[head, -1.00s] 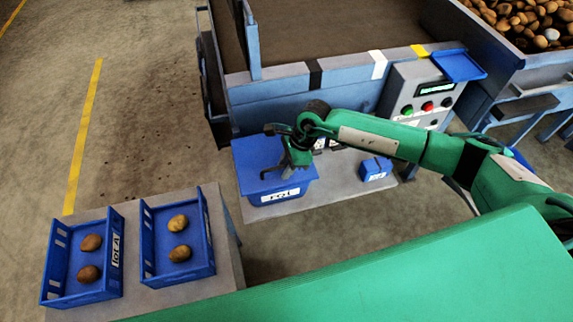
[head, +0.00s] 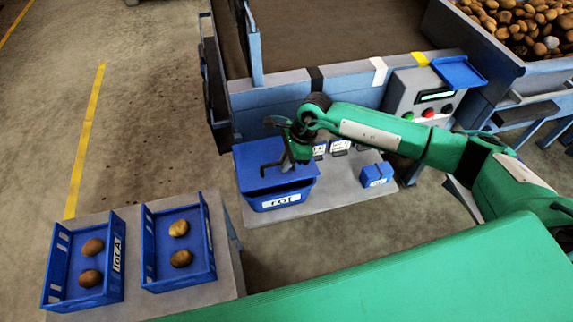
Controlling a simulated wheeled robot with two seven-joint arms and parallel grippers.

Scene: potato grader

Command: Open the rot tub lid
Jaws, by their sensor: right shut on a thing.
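The rot tub (head: 250,203) is a blue bin with a white "rot" label on its front, standing on a grey stand near the middle of the head view. Its blue lid (head: 250,156) lies over the top; I cannot tell whether it is slightly raised. A dark bent handle (head: 268,167) stands on the lid. My right gripper (head: 288,162) reaches in from the right and is shut on the handle, its fingers partly hidden by the wrist. My left gripper is out of view.
Two blue crates (head: 51,265) with potatoes stand on a grey table (head: 190,291) at lower left. A control box (head: 408,95) and the grader wall (head: 270,99) stand behind.

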